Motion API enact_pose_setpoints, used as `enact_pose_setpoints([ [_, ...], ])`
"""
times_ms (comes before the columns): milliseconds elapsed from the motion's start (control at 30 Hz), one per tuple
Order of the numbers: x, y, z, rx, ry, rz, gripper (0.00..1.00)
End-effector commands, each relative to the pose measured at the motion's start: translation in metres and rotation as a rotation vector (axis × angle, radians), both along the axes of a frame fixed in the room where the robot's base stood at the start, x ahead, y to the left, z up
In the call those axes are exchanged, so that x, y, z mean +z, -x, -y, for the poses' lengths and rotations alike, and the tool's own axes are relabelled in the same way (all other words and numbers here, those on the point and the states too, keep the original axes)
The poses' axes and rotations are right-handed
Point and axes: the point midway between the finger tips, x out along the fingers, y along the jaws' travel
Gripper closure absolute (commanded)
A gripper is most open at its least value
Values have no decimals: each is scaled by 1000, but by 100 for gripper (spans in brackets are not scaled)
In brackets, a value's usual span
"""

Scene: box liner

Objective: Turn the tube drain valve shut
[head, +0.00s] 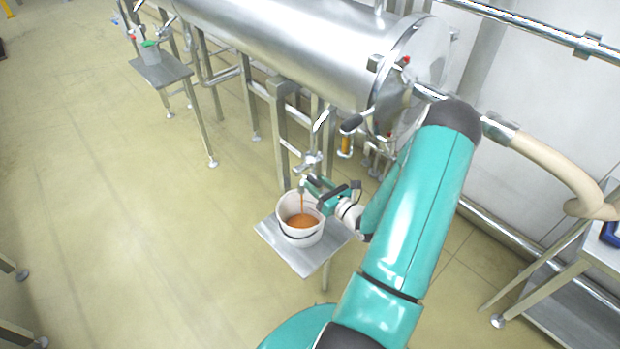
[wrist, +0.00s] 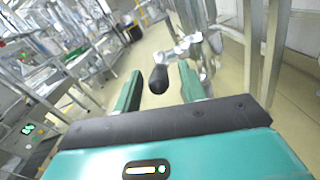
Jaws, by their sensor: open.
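The drain valve (head: 310,163) hangs under the front end of the steel tube (head: 290,45). An orange-brown stream (head: 301,203) falls from its outlet into a white bucket (head: 301,236). In the wrist view, the metal valve body (wrist: 186,47) shows beyond the fingers, and its lever ends in a black knob (wrist: 159,80). My gripper (head: 311,185) is open beside the valve, just above the bucket. In the wrist view, the knob appears between the two green fingers of my gripper (wrist: 160,72). I cannot tell whether either finger touches it.
The bucket stands on a small steel stand (head: 289,257) with orange-brown liquid in it. Steel legs (head: 279,130) stand behind the valve. A second stand (head: 160,68) holds a grey cup at the upper left. A beige hose (head: 555,160) runs at the right. Floor is open at the left.

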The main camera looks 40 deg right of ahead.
Motion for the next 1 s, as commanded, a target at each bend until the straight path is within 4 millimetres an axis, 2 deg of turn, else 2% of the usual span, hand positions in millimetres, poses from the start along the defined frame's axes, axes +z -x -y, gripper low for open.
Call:
enact_pose_setpoints([
  [100,0,-21,-1,5,-1,1,59],
  [200,0,-30,-1,4,-1,0,59],
  [533,0,-36,-1,4,-1,0,59],
  [567,0,-36,-1,4,-1,0,62],
  [700,0,-36,-1,4,-1,0,90],
  [767,0,-36,-1,4,-1,0,100],
  [1000,-1,-35,-1,4,-2,13,100],
])
